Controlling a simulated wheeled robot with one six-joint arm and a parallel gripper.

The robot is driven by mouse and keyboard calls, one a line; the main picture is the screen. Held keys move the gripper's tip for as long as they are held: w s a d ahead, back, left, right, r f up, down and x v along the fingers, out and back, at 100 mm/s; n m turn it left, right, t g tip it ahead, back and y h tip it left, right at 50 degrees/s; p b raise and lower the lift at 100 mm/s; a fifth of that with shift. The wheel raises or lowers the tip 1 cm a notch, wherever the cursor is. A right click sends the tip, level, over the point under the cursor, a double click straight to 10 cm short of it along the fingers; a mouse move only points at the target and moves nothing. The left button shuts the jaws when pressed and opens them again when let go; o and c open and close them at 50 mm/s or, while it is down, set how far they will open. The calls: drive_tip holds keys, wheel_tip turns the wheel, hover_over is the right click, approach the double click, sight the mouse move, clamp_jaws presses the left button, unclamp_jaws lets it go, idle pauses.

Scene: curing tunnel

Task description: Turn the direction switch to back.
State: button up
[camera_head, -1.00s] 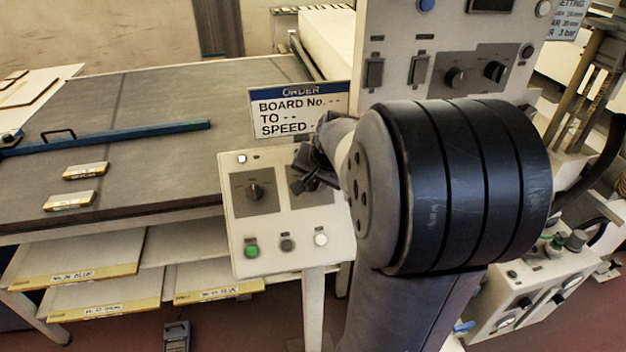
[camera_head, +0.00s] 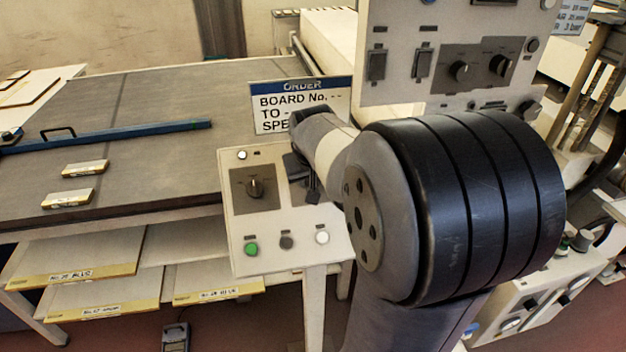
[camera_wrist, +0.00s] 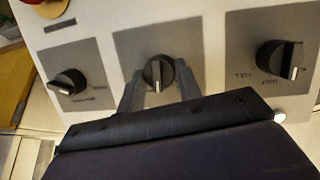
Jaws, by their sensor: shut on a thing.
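The wrist view shows three black rotary knobs on grey plates on a pale panel. The middle knob (camera_wrist: 158,73) sits between the two fingers of my gripper (camera_wrist: 158,88), which is shut on it. Its white pointer line faces the bottom of that picture. Its labels are hidden, so I cannot read whether it is the direction switch. In the head view, the control box (camera_head: 240,225) shows one knob (camera_head: 255,187) clear at its left; my arm covers the plate to its right. My gripper there (camera_head: 312,190) is mostly hidden by my wrist.
Green (camera_head: 251,249), dark grey (camera_head: 286,242) and white (camera_head: 322,237) buttons line the box's lower edge. An order sign (camera_head: 290,100) stands behind. In the wrist view, other knobs flank the held one on the left (camera_wrist: 68,82) and right (camera_wrist: 280,58), with small gaps.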

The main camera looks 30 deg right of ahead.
drive_tip(key=n+b, duration=0.1)
drive_tip(key=n, duration=0.1)
drive_tip(key=n+h+b, duration=0.1)
drive_tip(key=n, duration=0.2)
drive_tip(key=shift+a+f+h, duration=0.15)
drive_tip(key=shift+a+h, duration=0.05)
drive_tip(key=shift+h, duration=0.1)
drive_tip(key=shift+s+n+t+h+b, duration=0.1)
drive_tip(key=shift+n+t+h+b, duration=0.25)
drive_tip(key=shift+n, duration=0.6)
drive_tip(key=shift+n+t+h+b, duration=0.15)
drive_tip(key=shift+n+b, duration=0.3)
drive_tip(key=shift+n, duration=0.5)
drive_tip(key=o, duration=1)
drive_tip(key=shift+a, duration=0.1)
drive_tip(key=v, duration=1)
drive_tip(key=shift+s+a+r, duration=0.15)
drive_tip(key=shift+s+r, duration=0.1)
